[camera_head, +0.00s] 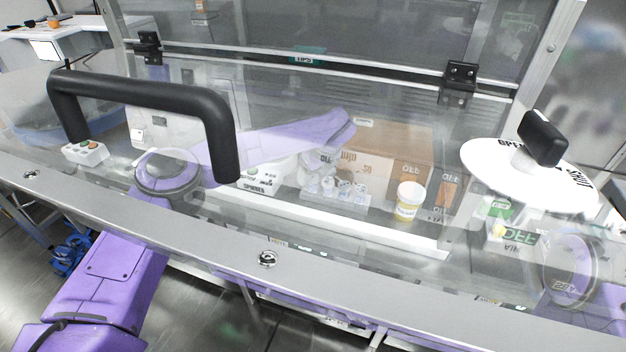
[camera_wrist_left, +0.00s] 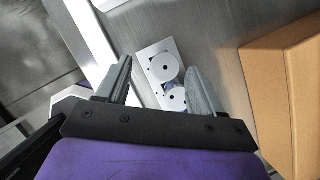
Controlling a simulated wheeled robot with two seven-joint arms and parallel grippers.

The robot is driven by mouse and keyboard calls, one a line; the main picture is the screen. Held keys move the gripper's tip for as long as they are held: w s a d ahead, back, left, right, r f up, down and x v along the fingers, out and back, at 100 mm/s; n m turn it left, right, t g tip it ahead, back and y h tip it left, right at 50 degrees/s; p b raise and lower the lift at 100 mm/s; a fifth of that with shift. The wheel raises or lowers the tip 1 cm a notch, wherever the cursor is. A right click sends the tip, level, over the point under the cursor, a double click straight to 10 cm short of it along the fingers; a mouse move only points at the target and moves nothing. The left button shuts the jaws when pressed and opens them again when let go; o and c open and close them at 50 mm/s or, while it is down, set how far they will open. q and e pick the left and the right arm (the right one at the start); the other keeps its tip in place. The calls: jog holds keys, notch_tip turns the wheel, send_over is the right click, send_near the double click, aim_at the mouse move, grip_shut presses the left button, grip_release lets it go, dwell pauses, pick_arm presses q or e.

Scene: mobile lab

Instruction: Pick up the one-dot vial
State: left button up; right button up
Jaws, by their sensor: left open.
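My left gripper (camera_head: 322,158) is inside the clear-fronted enclosure, just above a small pale rack (camera_head: 335,198) of several vials (camera_head: 343,187). In the left wrist view its two fingers (camera_wrist_left: 158,85) are apart, with nothing gripped. The rack's white plate (camera_wrist_left: 150,50) shows beyond the fingers. A round white vial cap (camera_wrist_left: 162,68) with what looks like one dark dot lies between the fingertips in the picture. A second white cap (camera_wrist_left: 176,96) is close to the right finger and partly covered. Other vials are hidden in this view. My right gripper does not show.
A cardboard box (camera_head: 385,150) stands behind the rack and shows at the right in the wrist view (camera_wrist_left: 285,95). A yellow-and-white jar (camera_head: 409,200) stands right of the rack. The clear window with a black handle (camera_head: 140,92) lies in front.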

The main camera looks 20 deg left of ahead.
pick_arm(q)
jog(key=f, duration=0.1)
jog(key=w+f+p, duration=0.1)
jog(key=f, duration=0.1)
jog(key=shift+a, duration=0.15)
jog(key=shift+w+f, duration=0.1)
jog(key=shift+f, duration=0.2)
jog(key=c, duration=1.1)
pick_arm(e)
jog(key=shift+w+r, duration=0.1)
jog(key=shift+r, duration=0.75)
